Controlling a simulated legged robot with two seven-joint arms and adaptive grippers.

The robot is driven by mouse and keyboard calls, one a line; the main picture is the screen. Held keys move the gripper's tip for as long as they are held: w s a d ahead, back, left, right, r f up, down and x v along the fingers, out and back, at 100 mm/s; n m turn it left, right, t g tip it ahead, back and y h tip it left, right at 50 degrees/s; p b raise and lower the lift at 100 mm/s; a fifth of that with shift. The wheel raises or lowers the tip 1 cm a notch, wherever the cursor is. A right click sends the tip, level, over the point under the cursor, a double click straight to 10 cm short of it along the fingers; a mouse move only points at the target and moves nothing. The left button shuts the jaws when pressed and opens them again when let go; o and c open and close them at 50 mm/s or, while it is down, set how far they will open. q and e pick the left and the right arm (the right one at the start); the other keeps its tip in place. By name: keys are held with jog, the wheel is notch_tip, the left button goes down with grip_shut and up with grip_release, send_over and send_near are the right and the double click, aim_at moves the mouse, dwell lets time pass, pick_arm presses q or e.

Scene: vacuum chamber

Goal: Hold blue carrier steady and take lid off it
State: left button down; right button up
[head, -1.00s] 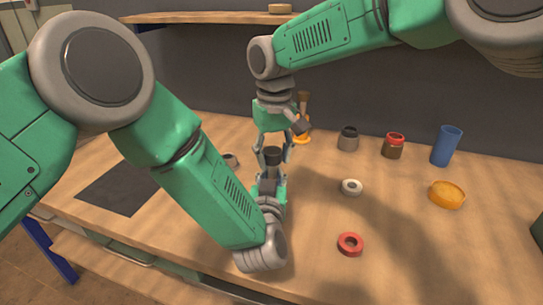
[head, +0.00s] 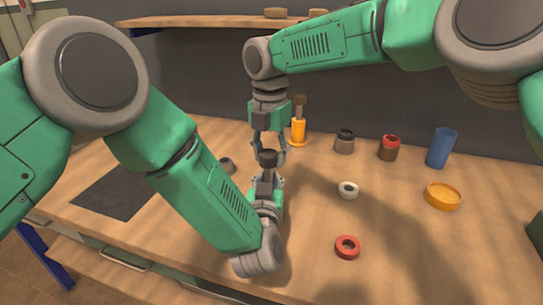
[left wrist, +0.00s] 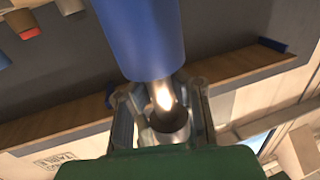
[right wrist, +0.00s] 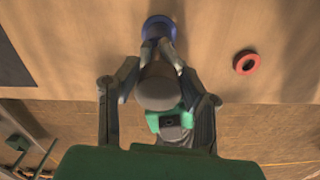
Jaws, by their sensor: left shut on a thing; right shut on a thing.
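The blue carrier is a blue cylinder in the left wrist view (left wrist: 140,35), and its blue end shows in the right wrist view (right wrist: 158,27). The head view hides it behind my left gripper (head: 267,182), which is shut on it. The dark grey lid (head: 267,158) is a short round cap just above the left gripper. My right gripper (head: 270,150) points down from above and is shut on the lid, which also shows between its fingers in the right wrist view (right wrist: 155,88). I cannot tell whether lid and carrier touch.
An orange post-like thing (head: 298,130), a grey jar (head: 345,141), a red-topped jar (head: 389,148) and a blue cylinder (head: 441,148) stand at the back. A yellow dish (head: 443,196), a white ring (head: 348,190) and a red ring (head: 347,247) lie right. A dark mat (head: 115,190) lies left.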

pick_arm(q)
jog(key=shift+s+d, duration=0.2)
jog(key=shift+d, duration=0.05)
pick_arm(e)
jog(key=shift+w+r+n, duration=0.15)
jog(key=shift+w+n, duration=0.1)
jog(key=shift+n, duration=0.95)
jog(key=shift+s+r, duration=0.1)
jog(key=shift+s, duration=0.1)
pick_arm(q)
jog(key=shift+w+a, duration=0.1)
jog(key=shift+a, duration=0.05)
pick_arm(e)
jog(key=shift+s, duration=0.1)
jog(key=shift+r, duration=0.1)
jog(key=shift+r, duration=0.9)
pick_arm(q)
jog(key=shift+w, duration=0.1)
pick_arm(e)
jog(key=shift+r, duration=0.1)
